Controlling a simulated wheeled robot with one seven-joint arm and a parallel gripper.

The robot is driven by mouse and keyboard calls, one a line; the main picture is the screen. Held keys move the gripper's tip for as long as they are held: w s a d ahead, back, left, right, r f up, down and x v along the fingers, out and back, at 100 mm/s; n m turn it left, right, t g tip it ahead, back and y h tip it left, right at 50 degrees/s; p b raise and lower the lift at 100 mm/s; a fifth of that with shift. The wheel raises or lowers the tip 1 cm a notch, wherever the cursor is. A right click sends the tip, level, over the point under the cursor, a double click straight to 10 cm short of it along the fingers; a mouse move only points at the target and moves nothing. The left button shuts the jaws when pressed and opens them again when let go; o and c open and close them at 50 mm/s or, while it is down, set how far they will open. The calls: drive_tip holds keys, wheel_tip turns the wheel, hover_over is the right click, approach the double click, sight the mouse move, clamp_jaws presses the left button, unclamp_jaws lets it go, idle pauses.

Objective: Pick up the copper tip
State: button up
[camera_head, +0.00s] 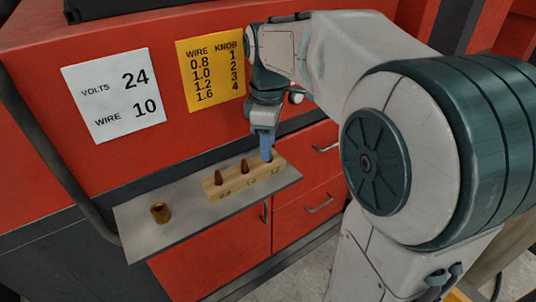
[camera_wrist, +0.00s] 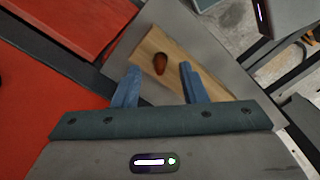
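A wooden block (camera_head: 232,188) with number labels stands on a grey shelf (camera_head: 190,226). Two pointed copper tips, a left one (camera_head: 218,178) and a middle one (camera_head: 245,167), stand upright in it. My gripper (camera_head: 266,157) points down at the block's right end, and its blue fingers hide what stands there. In the wrist view my gripper (camera_wrist: 159,70) is open, with one copper tip (camera_wrist: 160,63) between the fingertips, apart from both fingers. The wooden block (camera_wrist: 182,62) lies beneath it; part of it is hidden by the gripper body.
A brass-coloured cup-like piece (camera_head: 160,213) stands at the shelf's left. Behind is a red cabinet front with a white sign (camera_head: 114,95) reading volts 24, wire 10, and a yellow wire-knob chart (camera_head: 211,72). A dark rail (camera_head: 50,150) runs down the left.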

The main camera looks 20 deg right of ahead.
wheel_tip(320, 180, down, 2)
drive_tip(key=shift+f, duration=0.1)
clamp_jaws()
